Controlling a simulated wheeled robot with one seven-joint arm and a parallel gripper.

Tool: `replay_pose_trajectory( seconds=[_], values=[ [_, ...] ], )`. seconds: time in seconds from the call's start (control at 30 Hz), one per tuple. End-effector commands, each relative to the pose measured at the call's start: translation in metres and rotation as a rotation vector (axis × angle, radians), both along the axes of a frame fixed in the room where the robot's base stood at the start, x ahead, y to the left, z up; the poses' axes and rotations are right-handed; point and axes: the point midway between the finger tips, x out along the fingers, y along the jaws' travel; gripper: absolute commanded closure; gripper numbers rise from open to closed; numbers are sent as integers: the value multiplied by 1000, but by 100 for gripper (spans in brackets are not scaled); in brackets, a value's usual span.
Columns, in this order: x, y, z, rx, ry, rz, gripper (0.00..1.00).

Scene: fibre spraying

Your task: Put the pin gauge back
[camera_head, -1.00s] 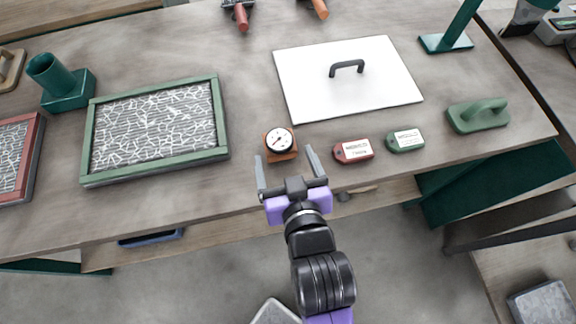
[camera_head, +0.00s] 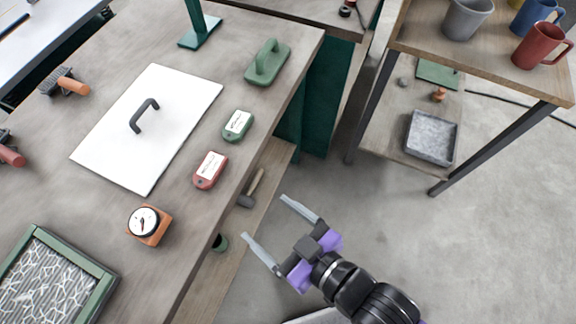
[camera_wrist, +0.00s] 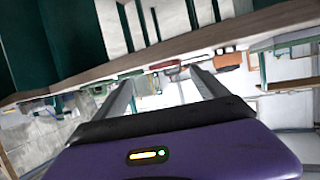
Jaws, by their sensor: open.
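The dial gauge on an orange block (camera_head: 149,224), which looks like the pin gauge, sits on the bench (camera_head: 205,240) near its front edge, face up. My gripper (camera_head: 264,218) is open and empty. It is off the bench's front edge, to the right of the gauge and clear of it. In the wrist view my two fingers (camera_wrist: 160,76) are apart with nothing between them.
A red tag (camera_head: 209,170), a green tag (camera_head: 237,125) and a green-handled block (camera_head: 267,62) line the bench edge. A white board (camera_head: 165,100) lies behind. A side table (camera_head: 490,68) with mugs stands right, a grey tray (camera_head: 431,138) on its lower shelf. Floor between is clear.

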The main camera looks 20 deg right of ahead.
Motion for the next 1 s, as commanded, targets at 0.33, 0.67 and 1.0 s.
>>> replay_pose_trajectory(
  seconds=[0.33,0.67,1.0],
  values=[
    [-91,-136,22,6,-40,-352,17],
    [-142,-172,56,5,-78,-505,17],
    [-143,-173,58,5,-80,-510,17]
  ],
)
